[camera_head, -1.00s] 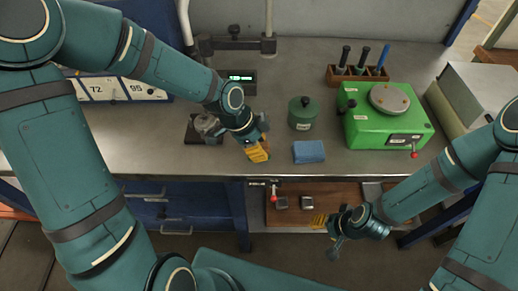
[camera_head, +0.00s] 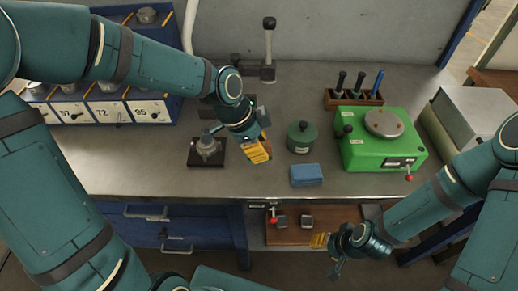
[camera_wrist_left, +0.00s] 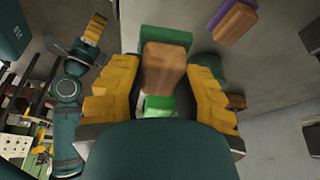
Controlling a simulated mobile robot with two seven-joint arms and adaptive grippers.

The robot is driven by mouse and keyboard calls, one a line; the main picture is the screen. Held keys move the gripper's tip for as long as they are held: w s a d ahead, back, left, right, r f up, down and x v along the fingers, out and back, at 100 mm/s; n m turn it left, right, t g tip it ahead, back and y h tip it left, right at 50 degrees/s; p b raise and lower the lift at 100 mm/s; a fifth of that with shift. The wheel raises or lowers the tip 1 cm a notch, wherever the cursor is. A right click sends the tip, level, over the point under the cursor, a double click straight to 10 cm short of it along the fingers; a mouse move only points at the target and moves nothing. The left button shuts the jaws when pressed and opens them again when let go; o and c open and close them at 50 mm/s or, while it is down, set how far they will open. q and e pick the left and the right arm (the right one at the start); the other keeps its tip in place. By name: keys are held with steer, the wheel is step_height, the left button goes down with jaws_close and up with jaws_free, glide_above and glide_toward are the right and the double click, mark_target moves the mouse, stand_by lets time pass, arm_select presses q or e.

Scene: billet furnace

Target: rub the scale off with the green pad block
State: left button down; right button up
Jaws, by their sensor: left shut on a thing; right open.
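The green pad block (camera_wrist_left: 164,66), a wooden block with green pad showing behind it, is between the yellow fingers of my left gripper in the left wrist view. My left gripper (camera_head: 258,152) is shut on it above the bench, between a dark-based fixture (camera_head: 205,162) and a green lidded pot. In the head view the block is hard to make out. A grey round disc (camera_head: 384,122) with small brownish spots, possibly the scale, lies on a green machine (camera_head: 378,153) at the right. My right gripper (camera_head: 320,240) is open and empty in front of the bench.
A blue pad (camera_head: 307,174) lies near the bench's front edge, beside the green pot (camera_head: 300,138). A rack (camera_head: 354,98) of handled tools stands behind the green machine. Numbered drawers (camera_head: 108,111) stand at left. A lower brown board (camera_head: 310,216) holds small blocks.

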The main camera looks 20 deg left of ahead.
arm_select(q)
steer(key=c, duration=1.3)
jaws_free()
steer(key=c, duration=0.3)
steer(key=shift+c, duration=0.2)
steer(key=shift+w, duration=0.1)
